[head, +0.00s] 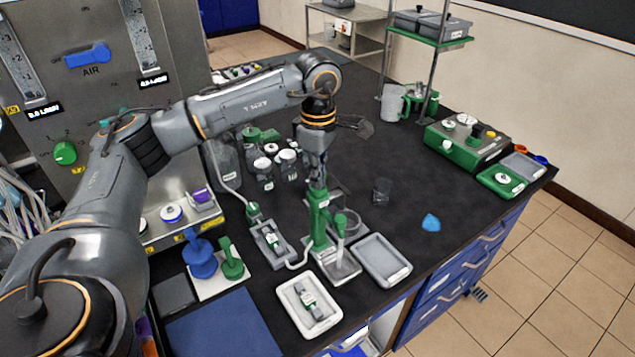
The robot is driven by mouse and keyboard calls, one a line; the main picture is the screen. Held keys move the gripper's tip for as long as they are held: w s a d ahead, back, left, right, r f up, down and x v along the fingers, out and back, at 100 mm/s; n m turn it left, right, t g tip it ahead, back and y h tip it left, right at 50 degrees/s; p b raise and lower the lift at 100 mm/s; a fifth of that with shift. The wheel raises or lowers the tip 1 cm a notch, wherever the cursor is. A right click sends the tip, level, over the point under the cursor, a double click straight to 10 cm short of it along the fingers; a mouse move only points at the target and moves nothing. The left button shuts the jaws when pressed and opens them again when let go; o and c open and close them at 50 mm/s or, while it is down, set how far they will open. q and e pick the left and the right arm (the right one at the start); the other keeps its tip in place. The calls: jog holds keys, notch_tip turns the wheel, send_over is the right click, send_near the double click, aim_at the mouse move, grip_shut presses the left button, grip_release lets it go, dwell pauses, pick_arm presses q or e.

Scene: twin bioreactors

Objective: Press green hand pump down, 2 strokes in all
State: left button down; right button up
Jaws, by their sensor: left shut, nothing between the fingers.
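A green upright post, which looks like the hand pump (320,220), stands near the front middle of the black bench. A pale tube runs from near its base to a grey tray (264,248) holding a green-ended fitting. My left gripper (318,184) points straight down, shut and empty, directly over the top of the post. The fingertips look at or very close to the top; I cannot tell whether they touch. The gripper partly hides the top, so how far down it is pressed is unclear. My right gripper is not in view.
A white tray (290,299) and a grey tray (402,276) lie near the post. A blue object (200,262) and a smaller green one (231,264) stand at left. Capped bottles (265,172) stand behind. The bench right of the post is mostly clear, with a small blue piece (431,223).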

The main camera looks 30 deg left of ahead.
pick_arm(q)
jog(key=shift+f, duration=0.35)
jog(key=shift+r, duration=0.15)
jog(key=shift+r+p, duration=1.2)
jog(key=shift+r, duration=0.65)
jog(key=shift+r, duration=0.1)
notch_tip(320, 180, up, 6)
jog(key=p, duration=0.4)
